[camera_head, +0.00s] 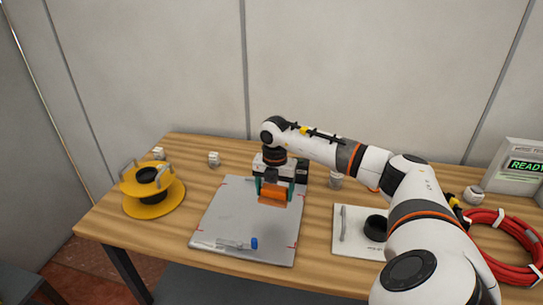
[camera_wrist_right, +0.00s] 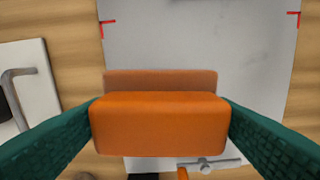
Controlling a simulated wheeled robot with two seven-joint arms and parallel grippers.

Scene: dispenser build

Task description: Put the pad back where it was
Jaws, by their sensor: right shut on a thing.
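An orange pad (camera_head: 272,194), block-shaped, is between the green fingers of my right gripper (camera_head: 274,188), which is shut on it. In the right wrist view the orange pad (camera_wrist_right: 160,122) spans the gap between both fingers. It is over the far part of a grey board (camera_head: 232,210) with red corner marks. The board also shows behind the pad in the wrist view (camera_wrist_right: 200,40). I cannot tell whether the pad touches the board. My left gripper is not in view.
A blue piece (camera_head: 254,243) and a clear clip-like part lie at the board's near edge. A yellow spool (camera_head: 153,190) stands left. A white plate (camera_head: 351,239) with a handle and black knob lies right. A red coiled cable (camera_head: 500,270) and READY display (camera_head: 518,170) are far right.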

